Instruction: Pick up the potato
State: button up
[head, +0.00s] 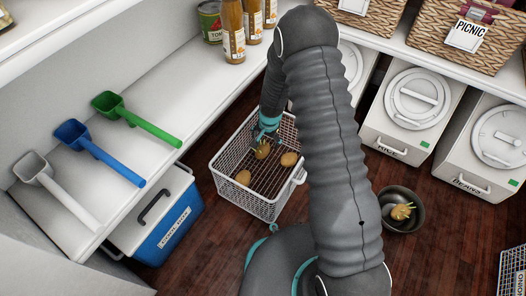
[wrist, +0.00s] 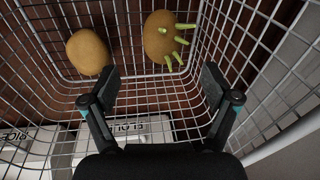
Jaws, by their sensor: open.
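A white wire basket (head: 262,207) stands on the floor and holds several potatoes. One plain potato (head: 243,177) lies at its front left and another plain potato (head: 289,159) at its right. A sprouted potato (head: 262,150) lies just below my gripper (head: 265,134) in the head view. In the wrist view my gripper (wrist: 161,82) is open and empty inside the basket. The sprouted potato (wrist: 158,38), with pale green shoots, is beyond the fingertips, roughly centred. A plain potato (wrist: 88,52) is to its left. Another sprouted potato (head: 402,212) sits in a dark bowl (head: 385,222).
The basket's wire walls surround my gripper closely. A white shelf with grey (head: 45,180), blue (head: 85,148) and green scoops (head: 125,116) is at left, above a blue cooler (head: 170,232). White bins (head: 412,105) stand at right. Dark wooden floor lies in front.

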aim_at(263, 148)
jog(key=f, duration=0.3)
jog(key=w+f+b, duration=0.1)
jog(key=f, duration=0.2)
jog(key=a+f, duration=0.1)
jog(key=f, duration=0.2)
jog(key=shift+w+f+b, duration=0.1)
jog(key=shift+w+b, duration=0.2)
jog(key=c, duration=1.4)
